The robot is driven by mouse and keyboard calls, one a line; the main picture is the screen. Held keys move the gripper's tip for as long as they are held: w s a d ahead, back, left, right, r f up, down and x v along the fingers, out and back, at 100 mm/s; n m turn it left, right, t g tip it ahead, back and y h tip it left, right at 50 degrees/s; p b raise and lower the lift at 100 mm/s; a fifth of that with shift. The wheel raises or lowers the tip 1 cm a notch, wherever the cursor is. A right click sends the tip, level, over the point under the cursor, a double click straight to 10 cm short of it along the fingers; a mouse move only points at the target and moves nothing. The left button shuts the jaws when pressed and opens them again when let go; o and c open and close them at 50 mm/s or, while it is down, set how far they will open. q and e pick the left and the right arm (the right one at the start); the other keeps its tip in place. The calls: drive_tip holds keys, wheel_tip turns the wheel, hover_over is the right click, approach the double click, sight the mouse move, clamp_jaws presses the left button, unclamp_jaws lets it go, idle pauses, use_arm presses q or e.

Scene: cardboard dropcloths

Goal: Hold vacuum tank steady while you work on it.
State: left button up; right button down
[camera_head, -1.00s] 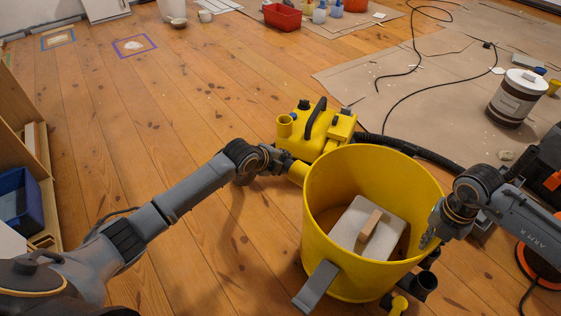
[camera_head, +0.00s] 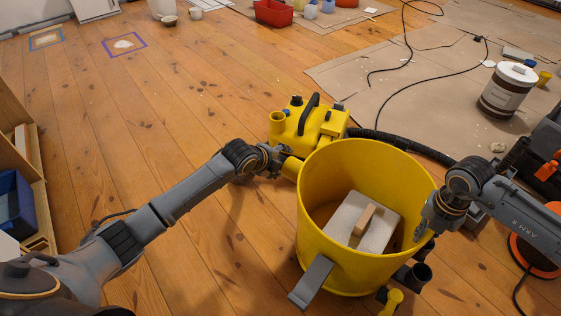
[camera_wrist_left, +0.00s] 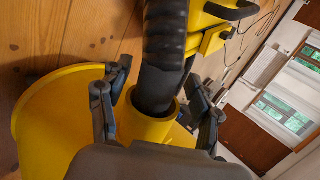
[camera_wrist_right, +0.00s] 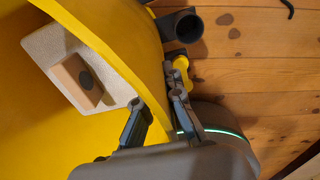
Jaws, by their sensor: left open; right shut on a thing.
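The yellow vacuum tank (camera_head: 330,232) stands open-topped on the wooden floor. A pale block with a wooden grip (camera_head: 362,222) lies inside it. My right gripper (camera_head: 424,232) is shut on the tank's right rim; the right wrist view shows the fingers (camera_wrist_right: 157,112) on either side of the yellow wall. My left gripper (camera_head: 280,160) is open by the yellow inlet stub on the tank's far left side. In the left wrist view its fingers (camera_wrist_left: 158,100) stand on both sides of the stub (camera_wrist_left: 145,128), with a black hose going into it.
The yellow motor head (camera_head: 305,124) lies on the floor behind the tank, with a black hose (camera_head: 405,143) running right. A brown-labelled bucket (camera_head: 508,90) stands on the dropcloth at the right. A shelf with a blue bin (camera_head: 14,204) is at the left. Floor at left-centre is clear.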

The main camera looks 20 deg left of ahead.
use_arm(q)
drive_tip(key=shift+s+a, duration=0.1)
use_arm(e)
drive_tip(key=shift+d, duration=0.15)
use_arm(q)
drive_tip(key=v, duration=1.2)
use_arm(e)
drive_tip(key=c, duration=1.4)
unclamp_jaws()
drive_tip(key=shift+r, duration=0.1)
